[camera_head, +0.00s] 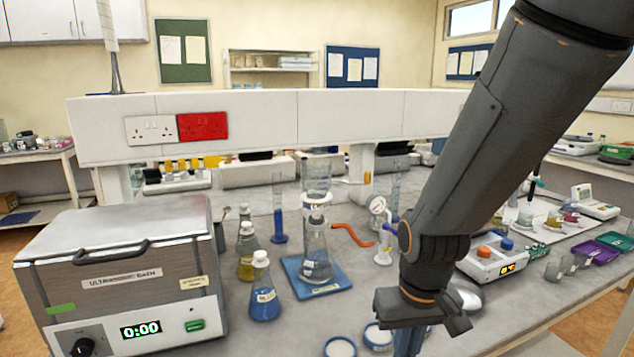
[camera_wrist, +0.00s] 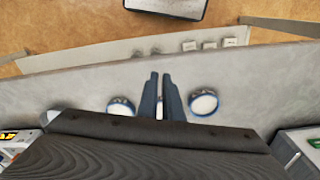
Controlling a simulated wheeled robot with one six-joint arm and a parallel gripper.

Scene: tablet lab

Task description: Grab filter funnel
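The filter funnel (camera_head: 316,178) is a clear glass cup standing upright on top of a conical glass flask (camera_head: 316,250). The flask stands on a blue mat (camera_head: 336,284), left of centre in the head view. An orange hose (camera_head: 351,233) runs from near the flask's neck to the right. My gripper (camera_head: 408,345) is low in the head view, to the right of and nearer than the funnel, its fingertips cut off by the frame's edge. In the wrist view its two fingers (camera_wrist: 161,95) point over the bench with a narrow gap and no held object visible. The funnel is not visible there.
Blue-rimmed dishes (camera_head: 340,347) lie near the front edge. A blue-liquid flask (camera_head: 264,290), an ultrasonic bath (camera_head: 125,275) and a blue cylinder (camera_head: 279,215) stand left of the funnel. A gauge (camera_head: 378,206) and a hotplate-like device (camera_head: 492,260) are to the right.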

